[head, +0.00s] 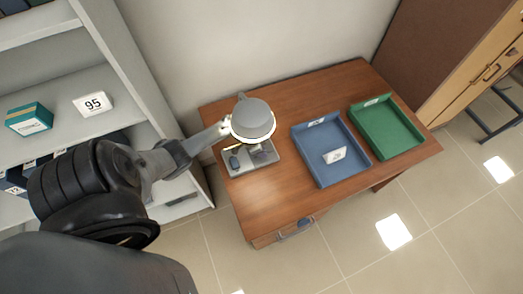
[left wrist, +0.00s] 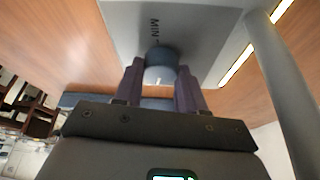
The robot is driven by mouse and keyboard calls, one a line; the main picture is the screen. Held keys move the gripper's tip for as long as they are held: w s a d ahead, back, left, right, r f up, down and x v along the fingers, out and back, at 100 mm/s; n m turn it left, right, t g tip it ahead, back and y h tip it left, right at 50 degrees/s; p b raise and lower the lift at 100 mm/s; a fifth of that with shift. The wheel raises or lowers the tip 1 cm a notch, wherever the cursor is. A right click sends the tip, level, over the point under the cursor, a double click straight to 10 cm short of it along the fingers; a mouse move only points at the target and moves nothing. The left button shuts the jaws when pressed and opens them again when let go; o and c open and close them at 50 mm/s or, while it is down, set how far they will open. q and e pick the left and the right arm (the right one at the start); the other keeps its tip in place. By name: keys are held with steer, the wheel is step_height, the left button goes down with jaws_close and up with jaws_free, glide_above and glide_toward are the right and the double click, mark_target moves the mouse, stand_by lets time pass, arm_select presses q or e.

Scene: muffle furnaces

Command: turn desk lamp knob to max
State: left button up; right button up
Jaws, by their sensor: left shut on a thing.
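The grey desk lamp (head: 252,117) stands at the left end of the wooden desk. Its round head hangs over a flat grey base (head: 264,157). In the left wrist view the blue-grey knob (left wrist: 162,60) sits on the base (left wrist: 205,25), with the word MIN printed beside it. My left gripper (left wrist: 160,84) is shut on the knob, one dark finger on each side. A pale mark shows on the knob's near side. In the head view my left arm reaches to the lamp, and its fingertips cannot be made out clearly. My right gripper is not in view.
A blue tray (head: 301,152) with a white card and a green tray (head: 411,141) stand right of the lamp on the desk (head: 270,205). Shelves with boxes (head: 29,118) stand at the left. The lamp's post (left wrist: 280,85) rises close beside my left gripper.

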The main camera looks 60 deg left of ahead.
arm_select(q)
steer(key=o, duration=1.1)
steer(key=shift+c, duration=0.2)
steer(key=shift+s+r+p, duration=0.15)
steer(key=shift+r+p, duration=0.15)
steer(key=shift+r, duration=0.2)
steer(key=p+v, duration=0.1)
steer(key=v, duration=0.3)
steer(key=shift+s+a+r, duration=0.1)
steer(key=shift+s+r, duration=0.1)
steer(key=shift+r, duration=0.05)
steer(key=shift+p+v, duration=0.35)
steer(key=shift+v, duration=0.55)
